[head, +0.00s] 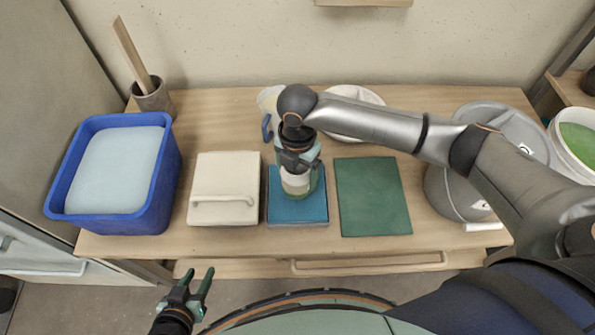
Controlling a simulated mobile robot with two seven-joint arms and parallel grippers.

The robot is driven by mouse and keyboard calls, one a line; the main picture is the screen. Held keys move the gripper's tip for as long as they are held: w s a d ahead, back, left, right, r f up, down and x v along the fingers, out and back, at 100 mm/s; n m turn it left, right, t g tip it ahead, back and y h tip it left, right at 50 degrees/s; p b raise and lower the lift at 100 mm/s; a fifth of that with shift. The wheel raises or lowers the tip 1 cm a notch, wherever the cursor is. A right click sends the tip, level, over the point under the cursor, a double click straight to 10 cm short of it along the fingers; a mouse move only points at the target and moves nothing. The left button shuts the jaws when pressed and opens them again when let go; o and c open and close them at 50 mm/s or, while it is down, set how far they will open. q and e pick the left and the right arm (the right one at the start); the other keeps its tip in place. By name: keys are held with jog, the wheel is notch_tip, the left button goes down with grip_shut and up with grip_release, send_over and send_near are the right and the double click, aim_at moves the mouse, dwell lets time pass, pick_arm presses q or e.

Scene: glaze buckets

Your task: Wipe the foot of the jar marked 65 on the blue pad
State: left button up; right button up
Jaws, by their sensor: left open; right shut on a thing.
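The blue pad (297,209) lies on the table, in the middle near the front edge. My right gripper (297,172) points down over this pad and is shut on a pale jar (295,182). The jar is over the blue pad; whether its foot touches the pad cannot be told. The gripper hides the jar's upper part, and no number can be read on it. My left gripper (196,282) is open and empty, in front of the table near the left.
A green pad (372,197) lies right of the blue pad, a cream lidded box (224,190) left. A blue tub (170,177) stands at the left, a grey bucket (446,195) right. A white plate (353,94) and a jug (268,101) are behind my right arm.

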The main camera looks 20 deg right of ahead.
jog(key=shift+f, duration=0.55)
jog(key=shift+w+d, duration=0.25)
jog(key=shift+w, duration=0.6)
jog(key=shift+w+d, duration=0.25)
jog(key=shift+w, duration=0.6)
